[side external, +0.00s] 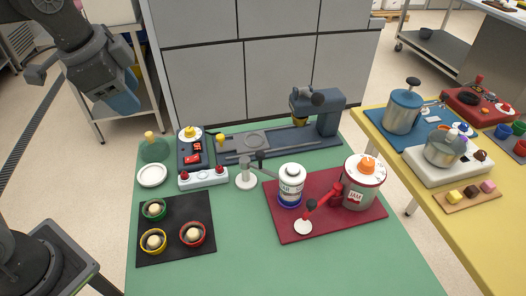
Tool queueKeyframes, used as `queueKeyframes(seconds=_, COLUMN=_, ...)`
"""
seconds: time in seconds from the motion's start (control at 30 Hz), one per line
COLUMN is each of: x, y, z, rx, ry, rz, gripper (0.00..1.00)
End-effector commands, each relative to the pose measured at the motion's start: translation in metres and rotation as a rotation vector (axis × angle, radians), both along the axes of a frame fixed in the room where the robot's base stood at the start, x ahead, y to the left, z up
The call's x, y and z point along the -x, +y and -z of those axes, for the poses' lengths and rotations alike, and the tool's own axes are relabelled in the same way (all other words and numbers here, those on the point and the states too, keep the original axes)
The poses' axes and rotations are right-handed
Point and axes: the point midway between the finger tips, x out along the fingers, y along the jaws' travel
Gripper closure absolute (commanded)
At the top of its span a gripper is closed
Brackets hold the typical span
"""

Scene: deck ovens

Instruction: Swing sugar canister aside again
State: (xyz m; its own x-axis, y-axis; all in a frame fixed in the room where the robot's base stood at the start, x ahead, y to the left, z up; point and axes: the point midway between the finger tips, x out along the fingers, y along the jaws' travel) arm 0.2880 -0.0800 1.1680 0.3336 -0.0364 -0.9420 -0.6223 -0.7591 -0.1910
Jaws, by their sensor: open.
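A white canister with a blue base band (291,188) stands at the left side of a dark red mat (333,228); its small label is hard to read, and I take it for the sugar canister. A dark arm runs from a white post (245,178) toward its upper left side. A larger jar with a red label reading JAM (361,184) stands to its right. My gripper (122,103) is open and empty at the upper left, high and well apart from the canister.
A dark blue machine (327,113) is behind. A black mat with several small cups (175,255) lies at left. The green table's front is clear.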

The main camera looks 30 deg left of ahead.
Motion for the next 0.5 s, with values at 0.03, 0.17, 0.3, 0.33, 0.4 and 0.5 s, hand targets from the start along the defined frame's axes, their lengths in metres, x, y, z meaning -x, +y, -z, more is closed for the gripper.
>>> queueKeyframes(seconds=0.03, x=-0.019, y=-0.009, z=-0.002, rx=-0.036, ry=0.028, rz=0.117, gripper=0.50)
queueKeyframes(seconds=0.17, x=-0.061, y=-0.033, z=-0.003, rx=-0.124, ry=0.085, rz=0.441, gripper=0.50)
queueKeyframes(seconds=0.3, x=-0.104, y=-0.064, z=0.008, rx=-0.201, ry=0.140, rz=0.797, gripper=0.50)
queueKeyframes(seconds=0.33, x=-0.113, y=-0.072, z=0.012, rx=-0.216, ry=0.151, rz=0.873, gripper=0.50)
queueKeyframes(seconds=0.4, x=-0.132, y=-0.089, z=0.022, rx=-0.245, ry=0.174, rz=1.048, gripper=0.50)
queueKeyframes(seconds=0.5, x=-0.153, y=-0.111, z=0.039, rx=-0.274, ry=0.201, rz=1.274, gripper=0.50)
